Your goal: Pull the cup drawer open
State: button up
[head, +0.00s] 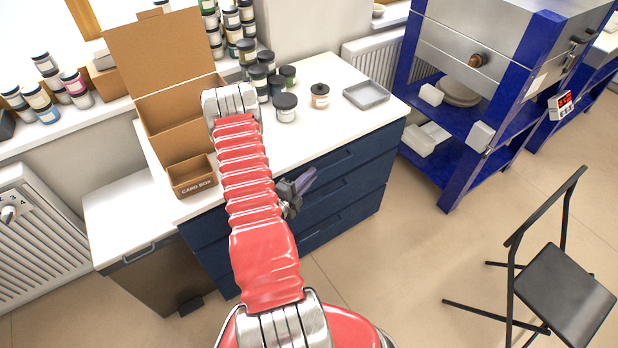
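A dark blue drawer cabinet (370,183) with a white top stands in the middle of the head view. Several drawer fronts are stacked in it, and all look shut. I see no label that marks the cup drawer. My gripper (307,181) is in front of the upper drawer fronts, with purple-grey fingers pointing up and right. My red arm hides the left middle of the cabinet and part of the gripper. I cannot tell whether the fingers touch a handle or are open or shut.
Jars (285,107), a grey tray (367,94) and an open cardboard box (192,175) stand on the white top. A bin (160,275) is to the left. A blue kiln stand (452,180) and black folding chair (560,290) are to the right. Floor between is clear.

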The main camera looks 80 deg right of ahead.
grip_shut()
jog(key=shift+a+f, duration=0.1)
jog(key=shift+a, duration=0.05)
